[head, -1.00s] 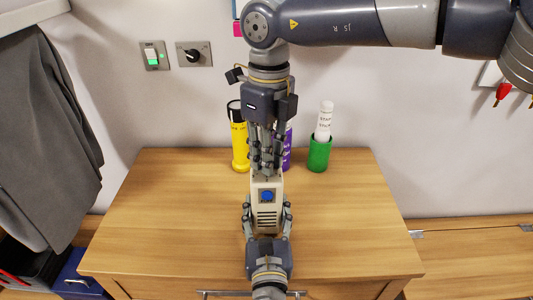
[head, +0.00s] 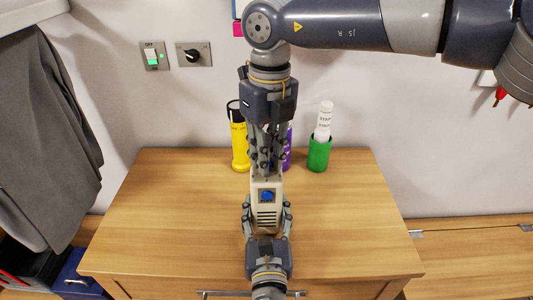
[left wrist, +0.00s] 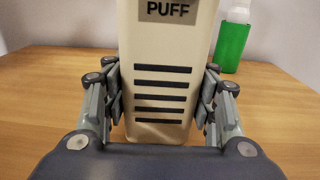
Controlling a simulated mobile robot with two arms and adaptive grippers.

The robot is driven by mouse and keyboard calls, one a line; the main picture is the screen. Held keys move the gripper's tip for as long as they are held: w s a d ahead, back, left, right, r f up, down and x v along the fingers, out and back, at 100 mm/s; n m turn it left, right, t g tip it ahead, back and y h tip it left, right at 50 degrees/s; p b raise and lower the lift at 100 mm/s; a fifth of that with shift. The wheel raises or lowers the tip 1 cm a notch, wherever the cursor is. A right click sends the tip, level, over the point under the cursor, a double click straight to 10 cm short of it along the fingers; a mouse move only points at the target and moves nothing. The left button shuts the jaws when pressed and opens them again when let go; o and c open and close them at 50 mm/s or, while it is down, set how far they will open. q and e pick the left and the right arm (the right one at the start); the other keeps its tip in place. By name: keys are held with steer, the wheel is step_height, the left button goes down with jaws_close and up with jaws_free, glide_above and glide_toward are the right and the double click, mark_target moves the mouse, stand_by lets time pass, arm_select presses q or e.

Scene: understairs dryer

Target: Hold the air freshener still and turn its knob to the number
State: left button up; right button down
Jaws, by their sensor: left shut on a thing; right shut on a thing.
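The air freshener (head: 266,212) is a cream upright box on the wooden cabinet top, with dark vent slots and a blue patch on its front. In the left wrist view its body (left wrist: 160,55) shows slots and a grey label reading PUFF. My left gripper (head: 267,203) is shut on the body, a finger on each side; its fingers also show in the left wrist view (left wrist: 160,100). My right gripper (head: 267,172) reaches down from above and is shut at the top end, on the knob. The fingers hide the knob, and no number is readable.
A yellow canister (head: 240,148), a purple container (head: 287,150) and a green cup (head: 319,155) with a white bottle stand behind. A wall switch (head: 152,56) and a dial plate (head: 194,54) are on the wall. The cabinet top (head: 345,220) is clear on both sides.

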steer(key=shift+w, duration=0.1)
steer(key=c, duration=1.5)
jaws_free()
steer(key=r, duration=1.2)
steer(key=shift+w+d, duration=0.1)
steer(key=shift+d, duration=0.1)
arm_select(q)
steer(key=o, duration=1.3)
